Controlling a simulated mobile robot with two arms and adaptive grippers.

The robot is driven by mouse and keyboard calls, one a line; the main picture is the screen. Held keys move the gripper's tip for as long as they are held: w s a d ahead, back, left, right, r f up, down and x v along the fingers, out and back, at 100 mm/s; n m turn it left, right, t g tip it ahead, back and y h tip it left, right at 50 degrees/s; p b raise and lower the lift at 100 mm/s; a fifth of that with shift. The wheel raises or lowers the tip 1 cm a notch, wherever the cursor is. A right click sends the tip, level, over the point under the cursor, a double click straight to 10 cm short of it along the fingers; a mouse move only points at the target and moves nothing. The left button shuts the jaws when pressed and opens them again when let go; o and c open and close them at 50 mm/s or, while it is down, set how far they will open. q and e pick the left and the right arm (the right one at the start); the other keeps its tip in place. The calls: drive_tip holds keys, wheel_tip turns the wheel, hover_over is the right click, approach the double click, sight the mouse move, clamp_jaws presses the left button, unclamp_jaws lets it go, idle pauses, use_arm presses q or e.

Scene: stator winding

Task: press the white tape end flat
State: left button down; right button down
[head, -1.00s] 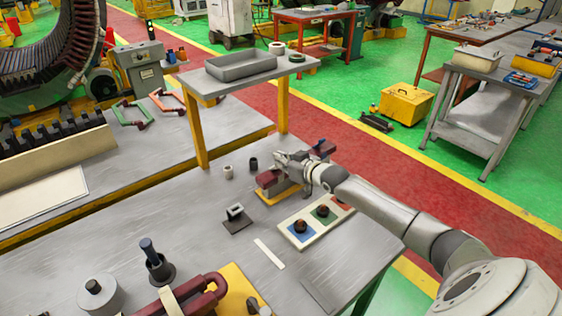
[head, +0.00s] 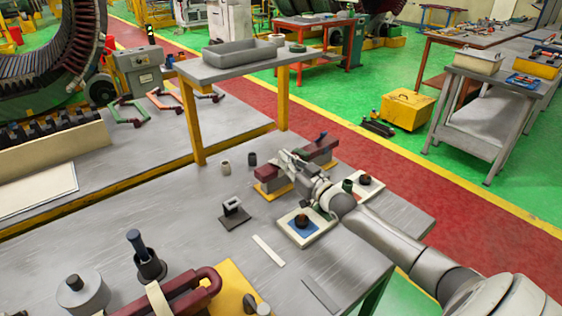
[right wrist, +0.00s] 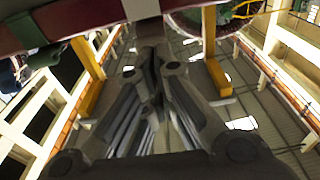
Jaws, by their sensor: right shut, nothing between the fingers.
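A dark red bar (head: 322,149) lies across a yellow support (head: 270,186) near the far edge of the table. In the right wrist view the dark red bar (right wrist: 85,18) crosses the top, and a white tape band (right wrist: 141,9) shows on it at the picture's upper edge. My right gripper (head: 288,158) is beside the bar in the head view and hides its middle, including any tape there. In the right wrist view its fingers (right wrist: 152,58) are together and empty, just below the band. I cannot tell whether they touch it. My left gripper is not in view.
A push-button panel (head: 293,239) lies under my right arm. A loose white strip (head: 268,250) and a small dark stand (head: 234,212) lie nearby. A second dark red piece (head: 197,297) is at the front left. A raised shelf (head: 190,72) stands behind. The table's middle is mostly clear.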

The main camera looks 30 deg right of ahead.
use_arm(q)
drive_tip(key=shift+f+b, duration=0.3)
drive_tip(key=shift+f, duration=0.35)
use_arm(e)
drive_tip(key=shift+s+f, duration=0.2)
drive_tip(key=shift+f, duration=0.15)
drive_tip(key=shift+s+f, duration=0.1)
